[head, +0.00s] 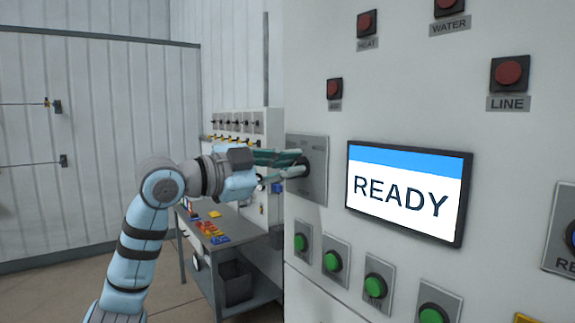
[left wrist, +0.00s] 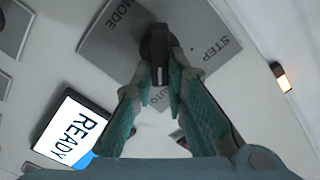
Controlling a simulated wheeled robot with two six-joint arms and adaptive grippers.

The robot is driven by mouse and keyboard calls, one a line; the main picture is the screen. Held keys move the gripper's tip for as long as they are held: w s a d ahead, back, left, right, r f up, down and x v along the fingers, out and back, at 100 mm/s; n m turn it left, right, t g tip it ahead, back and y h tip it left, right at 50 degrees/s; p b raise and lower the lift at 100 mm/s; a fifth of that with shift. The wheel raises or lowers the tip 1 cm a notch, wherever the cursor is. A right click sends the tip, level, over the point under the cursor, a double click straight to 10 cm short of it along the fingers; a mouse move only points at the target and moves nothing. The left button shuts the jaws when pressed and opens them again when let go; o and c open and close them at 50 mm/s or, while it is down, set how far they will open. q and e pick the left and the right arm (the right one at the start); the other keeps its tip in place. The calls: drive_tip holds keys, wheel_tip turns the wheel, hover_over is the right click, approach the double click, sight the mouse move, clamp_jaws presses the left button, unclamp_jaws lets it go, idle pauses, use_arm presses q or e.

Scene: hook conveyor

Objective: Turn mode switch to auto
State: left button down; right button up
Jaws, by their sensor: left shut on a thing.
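The mode switch is a dark knob (head: 303,170) on a grey plate (head: 318,190), on the left part of the white panel front. In the left wrist view the knob (left wrist: 157,45) sits between my fingertips, on the plate (left wrist: 105,42) marked MODE, STEP and AUTO. The AUTO label is partly hidden between my fingers. My left gripper (head: 297,164) reaches the plate from the left. Its teal fingers (left wrist: 160,72) are shut on the knob from both sides. My right gripper is not in view.
A screen (head: 407,193) reading READY is right of the switch plate. Green buttons (head: 333,261) line the panel below, and red buttons (head: 509,74) sit above. A table (head: 240,228) with small coloured parts stands behind my left arm. A lit orange lamp (left wrist: 283,80) shows in the wrist view.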

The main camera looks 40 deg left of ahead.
use_arm(q)
drive_tip(key=c, duration=1.6)
unclamp_jaws()
drive_tip(key=r, duration=1)
drive_tip(key=shift+w+d, duration=0.1)
drive_tip(key=shift+d, duration=0.1)
drive_tip(key=shift+a, duration=0.1)
